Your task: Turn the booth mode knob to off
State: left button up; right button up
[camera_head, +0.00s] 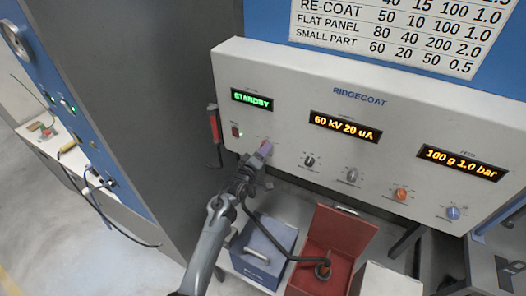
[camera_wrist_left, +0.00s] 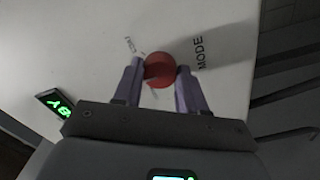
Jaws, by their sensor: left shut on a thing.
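The booth mode knob (camera_wrist_left: 159,70) is round and red in the left wrist view, beside the printed word MODE on the pale panel. My left gripper (camera_wrist_left: 160,76) has its two purple fingers on either side of the knob and is shut on it. In the head view the left gripper (camera_head: 262,150) is at the lower left of the RIDGECOAT control panel (camera_head: 290,75) and hides most of the knob. The knob's pointer direction cannot be read. A green display (camera_head: 252,99) above it reads STANDBY. My right gripper is not in view.
Black, grey, orange and blue knobs (camera_head: 401,194) line the panel to the right. A red switch (camera_head: 236,131) is just left of the gripper. Below stand a blue box (camera_head: 262,252) and an open red box (camera_head: 340,232). A dark grey wall is on the left.

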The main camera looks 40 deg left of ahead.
pick_arm(q)
jog(key=o, duration=1.1)
jog(key=shift+c, duration=0.2)
jog(key=shift+s, duration=0.15)
jog(key=s+d+b, duration=0.2)
jog(key=s, duration=0.8)
jog(key=shift+s, duration=0.2)
